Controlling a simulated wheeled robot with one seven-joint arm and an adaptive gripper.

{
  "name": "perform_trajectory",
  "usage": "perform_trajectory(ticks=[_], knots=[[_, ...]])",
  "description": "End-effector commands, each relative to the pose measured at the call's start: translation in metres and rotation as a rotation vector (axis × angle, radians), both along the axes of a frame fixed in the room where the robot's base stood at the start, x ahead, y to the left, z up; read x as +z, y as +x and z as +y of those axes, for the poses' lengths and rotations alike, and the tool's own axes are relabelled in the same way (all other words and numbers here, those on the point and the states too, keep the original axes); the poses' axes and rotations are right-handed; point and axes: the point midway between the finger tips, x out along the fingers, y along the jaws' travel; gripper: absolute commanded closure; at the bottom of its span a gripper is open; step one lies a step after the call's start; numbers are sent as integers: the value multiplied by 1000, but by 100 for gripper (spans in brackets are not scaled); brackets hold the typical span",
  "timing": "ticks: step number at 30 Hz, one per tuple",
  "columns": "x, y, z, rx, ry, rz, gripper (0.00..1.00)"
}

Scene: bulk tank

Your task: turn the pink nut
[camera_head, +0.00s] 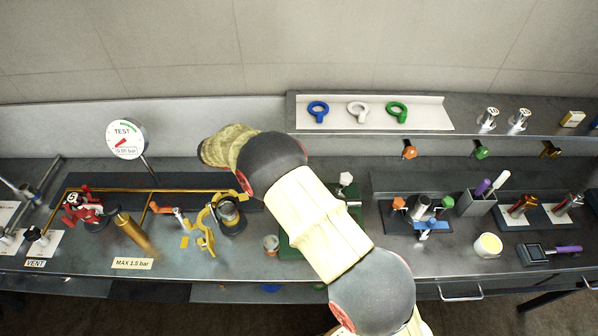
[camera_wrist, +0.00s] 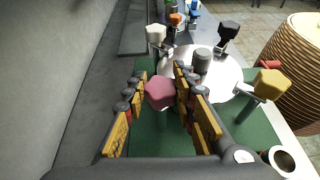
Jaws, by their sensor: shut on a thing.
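The pink nut (camera_wrist: 160,94) is a faceted knob in the middle of the wrist view, over a green base (camera_wrist: 150,138). My gripper (camera_wrist: 161,82) has its yellow-padded fingers on the left and right of the nut and is shut on it. A round silver lid (camera_wrist: 212,72) with a dark grey knob in its middle lies just beyond.
Around the lid stand a white nut (camera_wrist: 155,34), a black nut (camera_wrist: 229,31) and a yellow nut (camera_wrist: 271,84). A small metal cup (camera_wrist: 283,160) is at the lower right.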

Motion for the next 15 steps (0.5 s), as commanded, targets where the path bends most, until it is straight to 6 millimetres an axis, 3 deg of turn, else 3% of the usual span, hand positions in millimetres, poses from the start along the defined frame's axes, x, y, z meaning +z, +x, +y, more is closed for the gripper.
perform_trajectory(ticks=[15], knots=[[4, 0, -1, -365, -1, 0, 98]])
